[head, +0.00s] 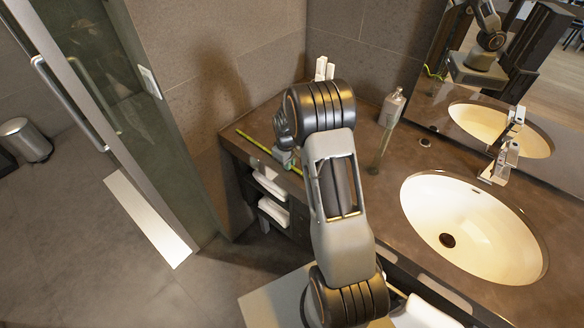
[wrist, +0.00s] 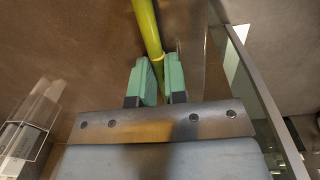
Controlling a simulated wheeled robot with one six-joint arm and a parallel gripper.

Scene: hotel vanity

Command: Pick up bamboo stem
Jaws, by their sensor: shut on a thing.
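The bamboo stem is a thin yellow-green rod (head: 256,145) near the left end of the brown vanity counter in the head view, running at a slant along that edge. In the wrist view the stem (wrist: 149,28) runs from the top edge down between my fingertips and shows a joint ring. My gripper (wrist: 162,82) has green finger pads and is shut on the stem. In the head view my gripper (head: 284,158) is at the stem, partly hidden by my arm. Whether the stem touches the counter is not clear.
A soap bottle (head: 393,108) stands right of my arm, by a white sink (head: 470,215) and faucet (head: 503,160). White towels (head: 270,186) sit in shelves under the counter. A glass door (head: 100,70) stands at left. A clear box (wrist: 32,120) shows at left in the wrist view.

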